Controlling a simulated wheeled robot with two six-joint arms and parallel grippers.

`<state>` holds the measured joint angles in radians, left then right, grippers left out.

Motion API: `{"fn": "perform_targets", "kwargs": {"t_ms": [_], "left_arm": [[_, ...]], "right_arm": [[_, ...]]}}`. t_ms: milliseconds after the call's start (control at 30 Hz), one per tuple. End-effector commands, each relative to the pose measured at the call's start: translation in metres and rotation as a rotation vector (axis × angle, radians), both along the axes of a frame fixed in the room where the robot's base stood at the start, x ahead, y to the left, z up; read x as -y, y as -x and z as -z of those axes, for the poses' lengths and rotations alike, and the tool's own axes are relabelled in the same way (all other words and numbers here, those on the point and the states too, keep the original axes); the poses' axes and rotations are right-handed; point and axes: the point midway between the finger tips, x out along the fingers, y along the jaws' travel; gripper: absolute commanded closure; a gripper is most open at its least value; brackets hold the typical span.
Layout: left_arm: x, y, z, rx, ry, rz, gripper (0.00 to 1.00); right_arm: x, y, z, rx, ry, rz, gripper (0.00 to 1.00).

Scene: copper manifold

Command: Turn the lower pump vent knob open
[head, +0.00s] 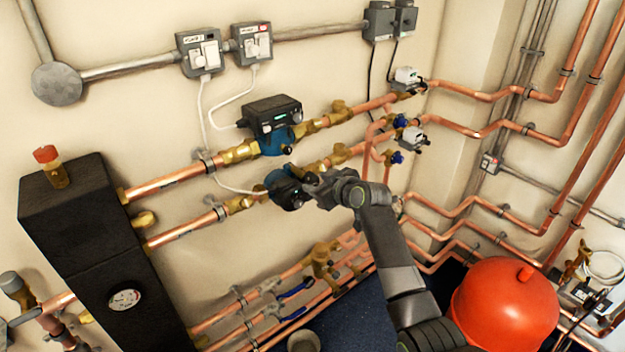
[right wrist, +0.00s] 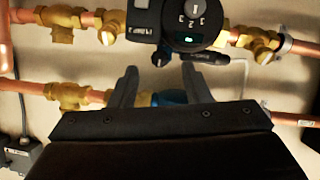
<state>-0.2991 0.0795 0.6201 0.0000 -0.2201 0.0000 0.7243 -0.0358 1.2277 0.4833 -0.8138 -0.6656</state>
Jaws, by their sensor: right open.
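The lower pump (head: 285,187) sits on the lower copper pipe, and my right gripper (head: 308,186) is at its right side, partly covering it. In the right wrist view, which appears upside down, the lower pump's dark round face (right wrist: 190,18) is at the top. Contact cannot be told. My left gripper is not in view.
The upper pump (head: 272,125) is on the pipe above, close to my right gripper. Brass valves and copper pipes run both ways. A white cable (head: 229,186) reaches the lower pump. A black box (head: 80,235) stands left, a red vessel (head: 505,305) lower right.

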Motion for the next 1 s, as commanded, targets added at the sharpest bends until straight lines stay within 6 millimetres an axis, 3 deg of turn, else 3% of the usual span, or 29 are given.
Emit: {"fn": "perform_targets", "kwargs": {"t_ms": [300, 767, 1000], "left_arm": [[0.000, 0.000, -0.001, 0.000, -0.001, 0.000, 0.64], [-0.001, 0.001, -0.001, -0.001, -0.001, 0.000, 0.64], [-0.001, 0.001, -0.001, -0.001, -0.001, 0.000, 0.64]], "right_arm": [[-0.013, -0.020, 0.009, 0.000, 0.000, -0.001, 0.57], [-0.015, -0.024, 0.012, 0.000, 0.000, 0.000, 0.57], [-0.015, -0.024, 0.012, 0.000, 0.000, 0.000, 0.88]]}}
